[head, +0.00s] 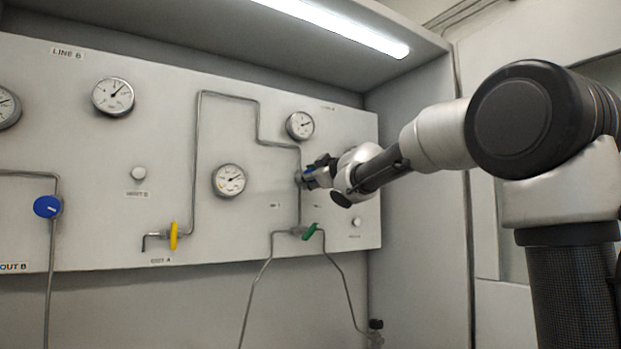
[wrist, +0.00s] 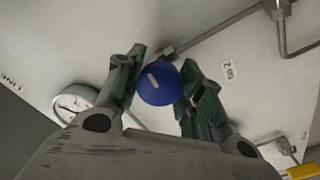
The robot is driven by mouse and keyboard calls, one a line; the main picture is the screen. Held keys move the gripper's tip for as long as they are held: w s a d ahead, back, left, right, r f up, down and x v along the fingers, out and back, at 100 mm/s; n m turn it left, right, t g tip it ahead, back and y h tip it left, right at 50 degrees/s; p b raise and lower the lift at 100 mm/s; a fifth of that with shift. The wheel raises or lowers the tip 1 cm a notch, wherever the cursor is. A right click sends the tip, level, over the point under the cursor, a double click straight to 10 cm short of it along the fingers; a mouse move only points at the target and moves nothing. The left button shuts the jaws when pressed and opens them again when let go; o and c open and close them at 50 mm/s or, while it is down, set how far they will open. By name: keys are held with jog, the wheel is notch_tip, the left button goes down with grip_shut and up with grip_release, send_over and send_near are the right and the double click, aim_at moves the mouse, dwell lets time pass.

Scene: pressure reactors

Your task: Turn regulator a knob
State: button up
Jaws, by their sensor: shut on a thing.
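A round blue knob with a white pointer mark (wrist: 158,84) sits between the two fingers of my gripper (wrist: 160,88) in the wrist view. The fingers, with green pads, are shut on it from both sides. In the head view my gripper (head: 310,176) reaches the panel from the right, at the vertical pipe below the upper right gauge. The white pointer mark lies aslant in the wrist view.
The panel (head: 80,120) carries several gauges, one (head: 230,180) left of my gripper. A green-handled valve (head: 311,231) is just below it. A yellow-handled valve (head: 173,236) and another blue knob (head: 47,207) are farther left. A side wall (head: 420,220) stands right of the panel.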

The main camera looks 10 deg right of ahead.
jog(key=o, duration=1)
jog(key=v, duration=1.2)
